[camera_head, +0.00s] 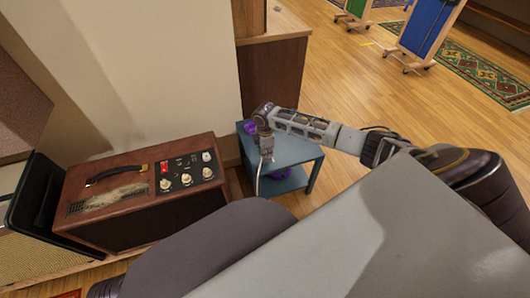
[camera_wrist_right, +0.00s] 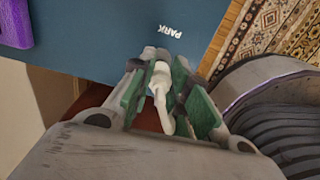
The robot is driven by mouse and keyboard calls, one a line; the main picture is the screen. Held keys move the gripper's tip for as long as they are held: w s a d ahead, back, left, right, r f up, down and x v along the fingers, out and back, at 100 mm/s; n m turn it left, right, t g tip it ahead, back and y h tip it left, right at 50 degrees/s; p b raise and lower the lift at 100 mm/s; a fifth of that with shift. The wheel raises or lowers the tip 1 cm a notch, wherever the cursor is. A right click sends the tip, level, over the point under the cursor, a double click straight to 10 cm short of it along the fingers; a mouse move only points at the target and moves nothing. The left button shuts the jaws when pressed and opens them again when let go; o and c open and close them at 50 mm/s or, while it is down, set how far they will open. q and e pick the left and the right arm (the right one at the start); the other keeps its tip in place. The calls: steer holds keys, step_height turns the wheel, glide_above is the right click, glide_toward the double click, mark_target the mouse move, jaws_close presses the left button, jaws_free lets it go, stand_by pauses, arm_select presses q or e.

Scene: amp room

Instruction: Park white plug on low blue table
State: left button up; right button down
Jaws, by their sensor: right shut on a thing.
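The low blue table (camera_head: 297,152) stands right of the amplifier in the head view. Its blue top (camera_wrist_right: 95,30), with the word PARK (camera_wrist_right: 171,32) printed on it, fills the upper part of the right wrist view. My right gripper (camera_head: 266,150) is over the table and is shut on the white plug (camera_wrist_right: 161,82). The plug shows between the green finger pads of the gripper (camera_wrist_right: 163,78). A pale cable (camera_head: 258,178) hangs below the gripper in the head view. I cannot tell the plug's exact height above the table. My left gripper is not in view.
A brown amplifier (camera_head: 140,195) with knobs and a red switch stands left of the table. A purple object (camera_head: 250,127) is at the table's back left; purple also shows in the wrist view (camera_wrist_right: 14,22). A wooden cabinet (camera_head: 272,75) stands behind. Open floor (camera_head: 350,90) lies to the right.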

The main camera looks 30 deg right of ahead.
steer(key=shift+f, duration=0.65)
stand_by(1.1)
steer(key=c, duration=1.3)
jaws_free()
steer(key=shift+r, duration=6)
